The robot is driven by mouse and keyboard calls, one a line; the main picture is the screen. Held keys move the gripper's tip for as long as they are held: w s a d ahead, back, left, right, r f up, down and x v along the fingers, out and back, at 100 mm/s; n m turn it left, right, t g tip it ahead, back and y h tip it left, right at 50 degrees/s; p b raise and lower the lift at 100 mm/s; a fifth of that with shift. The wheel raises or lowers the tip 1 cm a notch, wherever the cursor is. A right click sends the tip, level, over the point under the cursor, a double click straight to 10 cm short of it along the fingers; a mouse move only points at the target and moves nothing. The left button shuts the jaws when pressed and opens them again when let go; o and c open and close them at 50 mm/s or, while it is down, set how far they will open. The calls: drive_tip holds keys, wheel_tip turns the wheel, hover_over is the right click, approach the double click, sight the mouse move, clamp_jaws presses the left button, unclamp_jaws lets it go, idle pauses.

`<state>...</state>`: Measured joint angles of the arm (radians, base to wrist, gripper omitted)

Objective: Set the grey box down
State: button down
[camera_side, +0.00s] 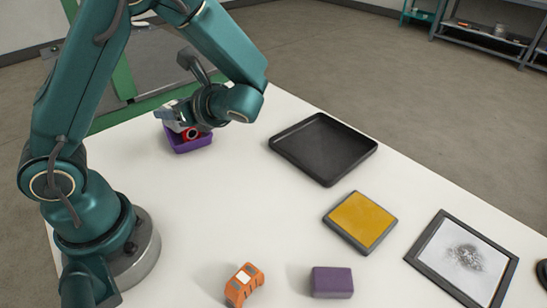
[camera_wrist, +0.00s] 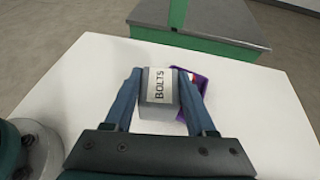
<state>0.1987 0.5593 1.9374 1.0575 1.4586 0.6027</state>
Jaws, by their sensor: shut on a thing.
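The grey box (camera_wrist: 158,92) carries a white label reading "BOLTS". In the wrist view it sits between the two blue fingers of my gripper (camera_wrist: 161,76), which is shut on it. In the side view my gripper (camera_side: 172,116) is at the far left of the white table, close to a purple bin (camera_side: 190,146). The purple bin also shows in the wrist view (camera_wrist: 204,84), partly hidden behind the box and right finger. I cannot tell how far the box is above the table.
A red part (camera_side: 192,133) is in the purple bin. A black tray (camera_side: 323,148), a yellow-topped pad (camera_side: 361,221), a dark-framed panel (camera_side: 463,260), an orange device (camera_side: 243,285) and a purple block (camera_side: 332,282) lie on the table. The table's middle is clear.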

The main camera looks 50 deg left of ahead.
drive_tip(key=s+d+f+n+g+h, duration=0.2)
drive_tip(key=s+d+n+g+h, duration=0.1)
drive_tip(key=d+n+g+h, duration=0.55)
drive_tip(key=s+d+f+n+g+h, duration=0.1)
drive_tip(key=s+d+n+g+h, duration=0.3)
drive_tip(key=n+h, duration=0.55)
drive_tip(key=w+d+r+n+t+h, duration=0.3)
drive_tip(key=w+d+n+t+h, duration=0.3)
drive_tip(key=w+n+t, duration=0.4)
drive_tip(key=w+a+r+n+t+h, duration=0.1)
drive_tip(key=w+a+n+t+h, duration=0.25)
drive_tip(key=a+n+t, duration=0.35)
drive_tip(key=w+d+f, duration=0.1)
drive_tip(key=d+f, duration=0.1)
drive_tip(key=d, duration=0.1)
drive_tip(key=w+d+f+g, duration=0.1)
drive_tip(key=d+f, duration=0.1)
drive_tip(key=d, duration=0.1)
drive_tip(key=w+d+f+g, duration=0.1)
drive_tip(key=d+f, duration=0.2)
drive_tip(key=d, duration=0.1)
drive_tip(key=shift+w+d+m+y, duration=0.1)
drive_tip(key=shift+w+m+y, duration=0.15)
drive_tip(key=shift+w+m, duration=0.15)
drive_tip(key=shift+f, duration=1.95)
